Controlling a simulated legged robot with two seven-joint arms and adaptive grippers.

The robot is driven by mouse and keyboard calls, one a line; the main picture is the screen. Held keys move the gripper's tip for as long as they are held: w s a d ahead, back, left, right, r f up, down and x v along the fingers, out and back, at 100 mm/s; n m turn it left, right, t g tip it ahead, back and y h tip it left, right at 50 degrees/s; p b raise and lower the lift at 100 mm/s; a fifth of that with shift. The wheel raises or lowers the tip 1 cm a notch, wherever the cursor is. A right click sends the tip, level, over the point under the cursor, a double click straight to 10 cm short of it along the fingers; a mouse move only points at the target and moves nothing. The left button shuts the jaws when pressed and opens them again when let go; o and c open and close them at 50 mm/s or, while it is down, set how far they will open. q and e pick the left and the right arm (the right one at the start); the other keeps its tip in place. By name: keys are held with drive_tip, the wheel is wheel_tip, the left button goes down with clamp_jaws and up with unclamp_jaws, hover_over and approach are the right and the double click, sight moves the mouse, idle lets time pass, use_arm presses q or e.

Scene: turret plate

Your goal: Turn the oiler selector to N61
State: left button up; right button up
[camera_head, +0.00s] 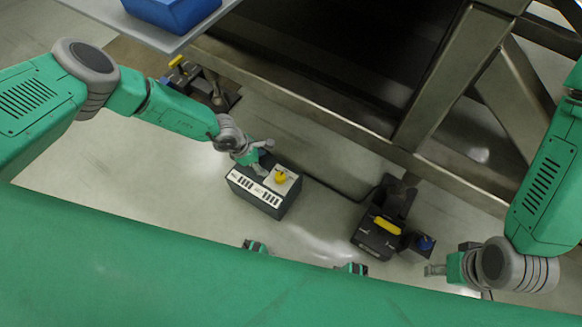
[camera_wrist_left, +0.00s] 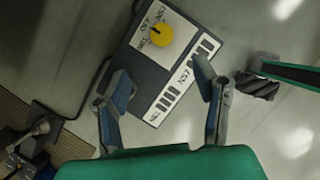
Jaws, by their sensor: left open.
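The oiler selector is a round yellow knob (camera_head: 280,177) on a white panel of a dark box (camera_head: 257,197). The knob also shows in the left wrist view (camera_wrist_left: 159,36), with a dark pointer mark toward its upper left. A white strip (camera_wrist_left: 165,101) with dark slots and N-numbers lies below the knob. My left gripper (camera_head: 264,158) is open beside the box's upper left. In the wrist view its fingers (camera_wrist_left: 162,78) are apart, short of the knob. My right gripper (camera_head: 434,270) is at lower right; its jaw state is unclear.
A dark device with a yellow handle (camera_head: 387,225) and a blue knob (camera_head: 425,243) stands right of the box. Another yellow-topped device (camera_head: 177,62) is at upper left. A blue bin (camera_head: 172,10) sits on a grey shelf. A metal frame (camera_head: 400,150) runs behind.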

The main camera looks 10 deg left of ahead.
sight(280, 176)
use_arm(q)
drive_tip(key=b+x, duration=0.8)
drive_tip(key=x, duration=0.5)
drive_tip(key=shift+d+f+b, duration=0.25)
drive_tip(key=shift+b, duration=0.1)
drive_tip(key=shift+r, duration=0.1)
drive_tip(key=c, duration=1.2)
